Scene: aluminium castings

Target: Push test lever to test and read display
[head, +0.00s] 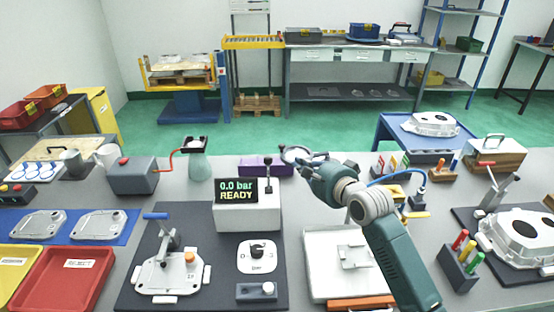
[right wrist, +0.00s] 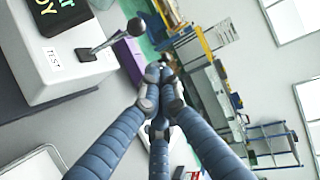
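A white box with a dark display (head: 237,190) stands at the middle of the bench; its green and yellow text reads "0.0 bar READY". The test lever (head: 268,174), a metal stem with a black knob, rises from the box's top right of the display. In the right wrist view the lever (right wrist: 110,42) leans away from the display, beside a "TEST" label (right wrist: 54,58). My right gripper (head: 292,156) is right of the lever, apart from it. In the right wrist view its fingers (right wrist: 160,76) meet at the tips with nothing between them. My left gripper is not in view.
In front of the box, a dark mat (head: 200,285) bears a clamped casting (head: 172,275) and a white plate with a black rotary knob (head: 257,252). A purple bin (head: 256,168) lies behind the lever. A white tray (head: 318,282) lies under my right arm.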

